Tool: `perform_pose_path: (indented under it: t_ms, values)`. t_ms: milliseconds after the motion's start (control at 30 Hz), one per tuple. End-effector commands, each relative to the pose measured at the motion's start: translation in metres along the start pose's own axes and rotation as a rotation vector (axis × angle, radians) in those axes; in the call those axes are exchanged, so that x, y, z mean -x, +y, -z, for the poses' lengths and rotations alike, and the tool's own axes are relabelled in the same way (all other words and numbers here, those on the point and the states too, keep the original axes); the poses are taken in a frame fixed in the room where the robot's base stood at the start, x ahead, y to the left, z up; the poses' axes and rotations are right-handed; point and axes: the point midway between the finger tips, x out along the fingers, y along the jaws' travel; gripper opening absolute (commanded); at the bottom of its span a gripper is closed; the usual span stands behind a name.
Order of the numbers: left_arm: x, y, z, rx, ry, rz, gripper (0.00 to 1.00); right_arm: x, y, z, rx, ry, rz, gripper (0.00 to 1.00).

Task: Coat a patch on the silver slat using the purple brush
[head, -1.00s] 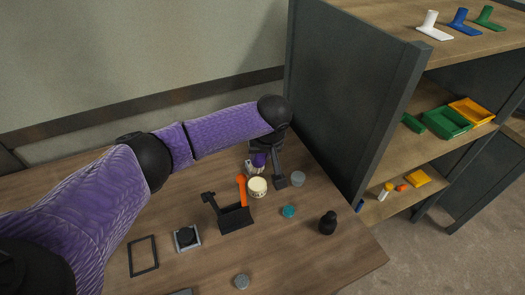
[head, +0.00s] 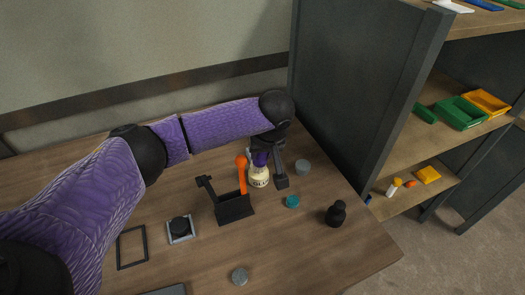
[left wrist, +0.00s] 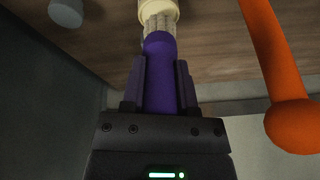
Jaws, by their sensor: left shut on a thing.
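My left gripper (head: 265,152) is shut on the handle of the purple brush (head: 260,159). In the left wrist view the purple handle (left wrist: 160,80) sits between both fingers, with pale bristles (left wrist: 157,24) beyond it. The bristle end is at the mouth of a cream pot (head: 259,180); how deep it reaches inside I cannot tell. A flat grey piece (head: 166,291), cut off by the bottom edge of the head view, may be the silver slat; too little shows to be sure. My right gripper is not in view.
A black holder (head: 234,209) with an orange-handled tool (head: 241,172) stands just left of the pot. A teal disc (head: 292,201), grey discs (head: 240,276) and a dark bottle (head: 336,214) stand nearby. A dark shelf unit (head: 350,80) rises at the right. The front right of the table is clear.

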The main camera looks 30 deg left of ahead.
Motion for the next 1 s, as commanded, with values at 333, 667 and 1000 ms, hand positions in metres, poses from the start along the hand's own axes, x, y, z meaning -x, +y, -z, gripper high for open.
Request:
perform_pose_path:
  t_ms: [333, 667, 1000]
  values:
    - [-0.0018, 0.0003, -0.0007, 0.000, 0.000, 0.000, 0.00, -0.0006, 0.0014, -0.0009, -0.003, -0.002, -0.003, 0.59]
    - [-0.0056, 0.0006, -0.0021, 0.000, 0.000, 0.000, 0.00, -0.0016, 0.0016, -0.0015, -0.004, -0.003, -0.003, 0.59]
    - [-0.0088, 0.0010, -0.0030, 0.000, 0.000, 0.000, 0.00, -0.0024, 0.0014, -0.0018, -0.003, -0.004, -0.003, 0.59]
